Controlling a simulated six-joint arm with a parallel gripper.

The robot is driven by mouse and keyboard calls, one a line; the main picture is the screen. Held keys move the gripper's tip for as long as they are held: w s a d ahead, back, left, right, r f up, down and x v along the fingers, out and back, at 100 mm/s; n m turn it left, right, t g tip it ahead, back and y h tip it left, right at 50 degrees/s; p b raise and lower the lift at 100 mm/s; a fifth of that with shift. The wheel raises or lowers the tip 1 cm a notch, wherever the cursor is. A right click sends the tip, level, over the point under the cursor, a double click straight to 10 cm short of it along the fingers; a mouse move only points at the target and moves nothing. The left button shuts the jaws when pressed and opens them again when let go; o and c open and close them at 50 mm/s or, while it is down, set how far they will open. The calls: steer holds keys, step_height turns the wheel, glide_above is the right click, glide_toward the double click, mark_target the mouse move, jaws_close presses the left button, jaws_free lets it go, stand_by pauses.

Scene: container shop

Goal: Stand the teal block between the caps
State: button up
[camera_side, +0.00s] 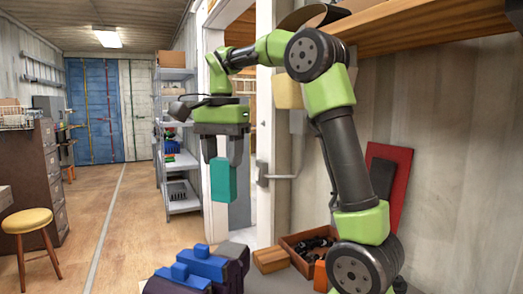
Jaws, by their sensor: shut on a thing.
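The teal block (222,181) is held upright in the air in the side view. My gripper (223,158) points down and is shut on the upper part of the block. The block hangs clear above the work surface, behind and above a group of blue pieces (203,264) on dark bases at the bottom of the picture. I cannot tell which of these pieces, if any, are the caps. The bottom of this group is cut off by the picture edge.
A brown open box (296,262) with dark items stands at the right, near a wooden block (270,259) and an orange block (321,276). A red panel (397,180) leans on the wall. A wooden shelf (430,25) hangs above. Open floor lies left.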

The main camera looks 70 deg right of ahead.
steer(key=w+a, duration=0.2)
steer(key=a, duration=0.7)
step_height(320, 180, down, 9)
steer(key=shift+w+f, duration=0.1)
steer(key=shift+f, duration=3.4)
stand_by(1.5)
steer(key=o, duration=1.3)
steer(key=shift+c, duration=0.2)
step_height(320, 180, up, 6)
